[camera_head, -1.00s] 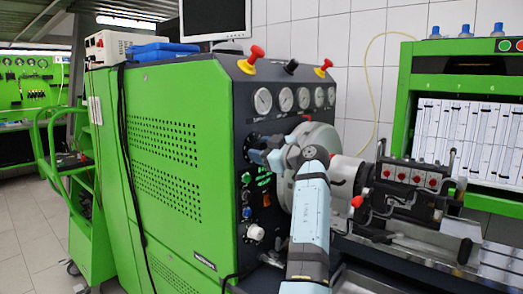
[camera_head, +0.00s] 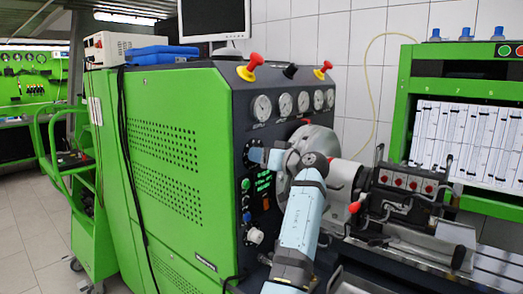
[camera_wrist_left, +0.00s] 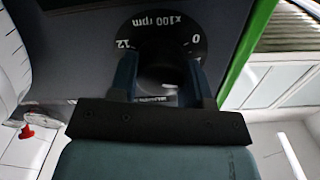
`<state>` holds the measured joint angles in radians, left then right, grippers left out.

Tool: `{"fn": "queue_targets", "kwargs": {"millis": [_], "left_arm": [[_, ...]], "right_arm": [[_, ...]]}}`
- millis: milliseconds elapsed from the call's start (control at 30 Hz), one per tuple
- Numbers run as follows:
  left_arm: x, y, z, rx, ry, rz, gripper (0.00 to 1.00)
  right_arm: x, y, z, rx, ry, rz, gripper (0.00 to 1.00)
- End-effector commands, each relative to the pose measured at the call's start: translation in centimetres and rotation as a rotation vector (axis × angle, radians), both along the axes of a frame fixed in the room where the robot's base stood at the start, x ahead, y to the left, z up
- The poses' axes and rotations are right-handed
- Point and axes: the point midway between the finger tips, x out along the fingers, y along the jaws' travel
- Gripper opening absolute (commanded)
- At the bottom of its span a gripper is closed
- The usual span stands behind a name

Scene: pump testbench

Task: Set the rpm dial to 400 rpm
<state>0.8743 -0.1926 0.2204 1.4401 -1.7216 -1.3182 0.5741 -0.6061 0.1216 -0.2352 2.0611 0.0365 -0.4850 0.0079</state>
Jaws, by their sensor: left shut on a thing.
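The rpm dial (camera_wrist_left: 160,68) is a dark knob on a black disc (camera_wrist_left: 160,22) marked "x100 rpm", with "12" and "0" showing upside down in the left wrist view. My left gripper (camera_wrist_left: 162,76) is shut on the knob, with one blue finger on each side of it. The knob's pointer and exact setting are hidden. My right gripper is not in view.
A green digital display (camera_head: 263,182) lies just below my gripper. Several gauges (camera_head: 285,105) sit above it, and a white knob (camera_head: 255,236) is lower on the panel. The large grey disc of the pump drive (camera_head: 318,140) stands close beside my left arm.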

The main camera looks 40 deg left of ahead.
Motion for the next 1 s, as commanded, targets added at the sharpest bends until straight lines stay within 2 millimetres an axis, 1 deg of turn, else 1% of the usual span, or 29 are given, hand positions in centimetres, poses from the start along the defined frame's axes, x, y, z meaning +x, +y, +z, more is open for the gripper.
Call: {"fn": "queue_targets", "kwargs": {"millis": [33, 200, 400, 500, 767, 1000], "left_arm": [[0.0, 0.2, 0.6, 0.007, 0.041, 0.000, 0.20], [0.0, 0.2, 0.6, 0.019, 0.201, 0.000, 0.20], [0.0, 0.2, 0.5, 0.031, 0.372, 0.002, 0.20], [0.0, 0.2, 0.4, 0.037, 0.445, 0.002, 0.20], [0.0, 0.2, 0.2, 0.045, 0.580, 0.005, 0.20], [0.0, 0.2, 0.0, 0.048, 0.634, 0.006, 0.20]], "right_arm": [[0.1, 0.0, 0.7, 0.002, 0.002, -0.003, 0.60], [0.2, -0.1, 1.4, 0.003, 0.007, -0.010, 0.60], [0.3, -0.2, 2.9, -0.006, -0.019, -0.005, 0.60], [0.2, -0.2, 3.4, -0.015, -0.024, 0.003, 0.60], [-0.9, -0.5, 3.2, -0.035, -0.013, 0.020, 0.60], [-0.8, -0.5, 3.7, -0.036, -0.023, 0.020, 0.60]]}}
